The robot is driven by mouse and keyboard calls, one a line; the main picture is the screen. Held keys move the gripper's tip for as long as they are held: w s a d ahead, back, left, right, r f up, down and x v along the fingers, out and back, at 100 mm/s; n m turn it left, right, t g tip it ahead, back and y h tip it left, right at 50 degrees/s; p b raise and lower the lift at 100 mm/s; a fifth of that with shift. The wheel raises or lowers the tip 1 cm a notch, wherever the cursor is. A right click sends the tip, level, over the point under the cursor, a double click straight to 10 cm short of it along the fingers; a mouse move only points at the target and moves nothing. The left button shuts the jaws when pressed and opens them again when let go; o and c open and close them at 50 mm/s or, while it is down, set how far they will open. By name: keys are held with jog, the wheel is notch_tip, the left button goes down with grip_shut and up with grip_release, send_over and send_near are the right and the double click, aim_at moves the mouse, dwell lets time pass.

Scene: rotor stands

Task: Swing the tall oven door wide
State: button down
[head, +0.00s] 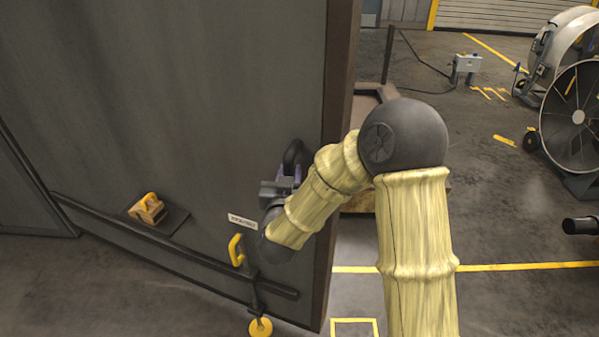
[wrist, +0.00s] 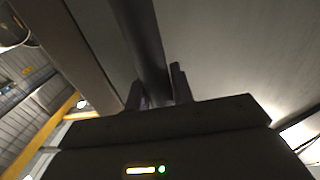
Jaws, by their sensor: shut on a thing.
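The tall oven door (head: 200,110) is a large dark grey panel with a brownish right edge, filling the left half of the head view. Its black curved handle (head: 292,156) is near that edge, partly hidden by my gripper (head: 286,174). In the wrist view the handle (wrist: 140,40) is a dark bar running between the two fingers of my gripper (wrist: 158,88), which is shut on it. My pale yellow arm reaches in from the right, bent at a dark joint. How far the door stands open is hard to tell.
A yellow lever (head: 237,250) and a yellow foot piece (head: 260,328) are low on the door. A small yellow-and-wood block (head: 148,209) sits on a dark ledge at left. Large drum fans (head: 575,115) stand at far right.

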jog(key=shift+s+a+f+y, duration=0.25)
jog(key=shift+s+a+y, duration=0.05)
jog(key=shift+s+a, duration=0.15)
jog(key=c, duration=1.2)
grip_release()
jog(key=shift+s+a+r+n, duration=0.15)
jog(key=shift+s+a+n, duration=0.15)
jog(key=shift+s+a, duration=0.35)
jog(key=s+b, duration=1.1)
jog(key=s, duration=0.6)
jog(key=shift+s+b, duration=0.2)
jog(key=shift+b, duration=0.2)
